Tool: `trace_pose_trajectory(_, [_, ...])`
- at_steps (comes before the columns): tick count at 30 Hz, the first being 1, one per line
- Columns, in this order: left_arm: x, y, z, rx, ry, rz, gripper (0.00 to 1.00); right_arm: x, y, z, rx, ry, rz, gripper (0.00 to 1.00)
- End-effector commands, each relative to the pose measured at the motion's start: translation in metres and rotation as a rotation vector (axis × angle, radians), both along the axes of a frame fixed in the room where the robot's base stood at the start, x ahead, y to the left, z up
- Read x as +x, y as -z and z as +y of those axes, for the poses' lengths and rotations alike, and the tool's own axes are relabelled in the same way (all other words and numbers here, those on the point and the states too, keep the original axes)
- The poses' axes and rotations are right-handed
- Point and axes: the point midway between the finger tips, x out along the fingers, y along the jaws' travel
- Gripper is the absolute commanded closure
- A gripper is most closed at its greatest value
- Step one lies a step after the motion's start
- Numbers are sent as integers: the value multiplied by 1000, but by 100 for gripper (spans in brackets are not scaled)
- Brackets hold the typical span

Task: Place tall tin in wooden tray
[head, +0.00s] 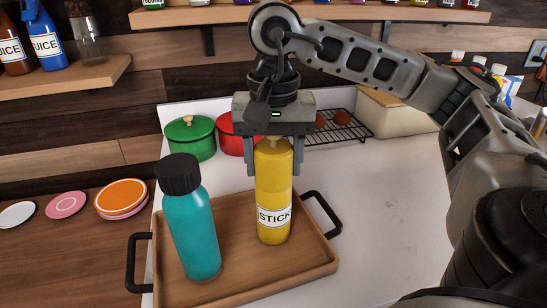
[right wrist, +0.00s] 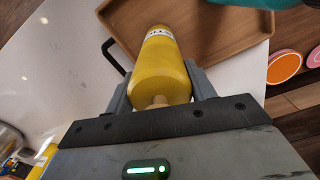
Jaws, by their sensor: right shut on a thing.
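The tall tin (head: 273,195) is yellow, with a white label reading "STICK" and a wooden knob on top. It stands upright in the right part of the wooden tray (head: 234,248), which has black handles. I cannot tell whether its base touches the tray floor. My right gripper (head: 273,165) comes from above and is shut on the tin's upper part. In the right wrist view the tin (right wrist: 162,68) lies between both fingers, with the tray (right wrist: 225,32) beyond it. My left gripper is not in view.
A teal bottle (head: 195,228) with a black cap stands in the tray's left part. Green (head: 190,138) and red (head: 224,132) pots and a black wire rack (head: 345,128) are behind. The white counter (head: 390,200) to the right is clear.

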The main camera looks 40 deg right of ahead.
Motion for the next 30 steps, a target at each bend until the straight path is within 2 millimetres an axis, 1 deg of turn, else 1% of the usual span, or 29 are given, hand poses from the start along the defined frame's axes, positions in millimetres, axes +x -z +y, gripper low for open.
trace_pose_trajectory(2, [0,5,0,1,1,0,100,0,4,0,0,0,0,87])
trace_pose_trajectory(3, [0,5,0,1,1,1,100,0,5,0,0,0,1,43])
trace_pose_trajectory(5, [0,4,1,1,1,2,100,0,3,0,0,0,1,26])
trace_pose_trajectory(6, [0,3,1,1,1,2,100,0,3,0,0,0,1,24])
trace_pose_trajectory(14, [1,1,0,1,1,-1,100,0,2,0,0,0,0,24])
trace_pose_trajectory(17, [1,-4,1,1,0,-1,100,0,-4,0,1,0,-1,24])
trace_pose_trajectory(19, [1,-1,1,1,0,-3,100,1,-11,1,1,0,-2,24])
trace_pose_trajectory(22, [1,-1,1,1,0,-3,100,1,-31,1,2,-1,-4,24])
trace_pose_trajectory(24, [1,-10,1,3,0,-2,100,1,-53,0,0,0,-6,24])
trace_pose_trajectory(26, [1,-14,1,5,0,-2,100,1,-68,1,1,-1,-5,24])
trace_pose_trajectory(27, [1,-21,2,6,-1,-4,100,1,-80,0,-1,-1,-6,24])
trace_pose_trajectory(30, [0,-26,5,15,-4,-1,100,0,-103,0,-1,0,-4,24])
